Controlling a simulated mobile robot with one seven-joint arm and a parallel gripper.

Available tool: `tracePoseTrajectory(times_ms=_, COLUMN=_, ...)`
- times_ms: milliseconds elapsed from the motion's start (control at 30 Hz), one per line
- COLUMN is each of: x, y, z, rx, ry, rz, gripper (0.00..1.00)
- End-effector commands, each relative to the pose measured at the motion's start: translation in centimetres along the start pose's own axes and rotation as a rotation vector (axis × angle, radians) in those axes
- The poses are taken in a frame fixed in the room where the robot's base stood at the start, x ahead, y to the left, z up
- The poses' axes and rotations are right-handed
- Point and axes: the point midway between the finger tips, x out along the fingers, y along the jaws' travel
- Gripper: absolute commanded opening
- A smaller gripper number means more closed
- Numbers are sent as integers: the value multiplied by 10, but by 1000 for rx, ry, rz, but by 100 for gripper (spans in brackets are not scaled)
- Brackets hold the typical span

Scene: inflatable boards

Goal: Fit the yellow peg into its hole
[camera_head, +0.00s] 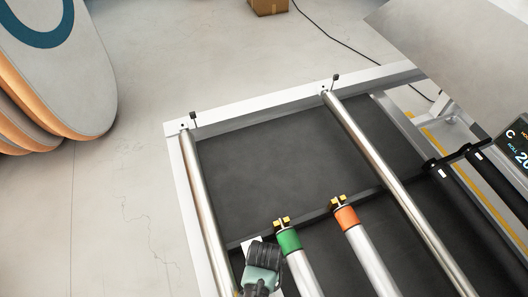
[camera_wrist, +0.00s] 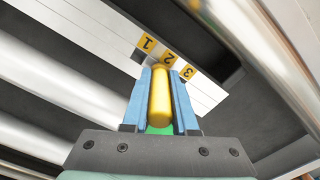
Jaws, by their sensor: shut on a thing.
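In the wrist view, my gripper (camera_wrist: 160,100) has blue fingers and is shut on the yellow peg (camera_wrist: 160,92). The peg is a smooth cylinder with a rounded near end, lying along the fingers. A bit of green shows between the fingers below it. Its far end points at a pale plate (camera_wrist: 188,98) with yellow number tags, close to tag 2 (camera_wrist: 168,58). Tag 1 (camera_wrist: 146,44) is to the left and tag 3 (camera_wrist: 188,72) to the right. I cannot make out the hole, or whether the peg's far end touches anything. The peg is not recognisable in the head view.
In the head view, a metal frame (camera_head: 245,108) holds dark panels and steel rails (camera_head: 375,160). Two tubes have a green end (camera_head: 289,241) and an orange end (camera_head: 346,217). A teal-and-black object (camera_head: 263,268) sits left of them. Boards (camera_head: 85,75) stand at left.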

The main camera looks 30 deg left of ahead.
Motion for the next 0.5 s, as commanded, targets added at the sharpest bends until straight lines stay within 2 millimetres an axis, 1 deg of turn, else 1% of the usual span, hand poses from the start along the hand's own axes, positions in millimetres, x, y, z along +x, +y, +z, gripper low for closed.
tracePoseTrajectory(times_ms=233, x=7, y=0, z=0, rx=0, ry=0, rz=0, gripper=0)
tracePoseTrajectory(times_ms=267, x=7, y=0, z=0, rx=0, ry=0, rz=0, gripper=28)
tracePoseTrajectory(times_ms=300, x=6, y=0, z=0, rx=0, ry=0, rz=0, gripper=36)
tracePoseTrajectory(times_ms=433, x=6, y=0, z=0, rx=0, ry=0, rz=0, gripper=59)
tracePoseTrajectory(times_ms=467, x=6, y=0, z=0, rx=0, ry=0, rz=0, gripper=62)
tracePoseTrajectory(times_ms=500, x=6, y=0, z=0, rx=0, ry=0, rz=0, gripper=62)
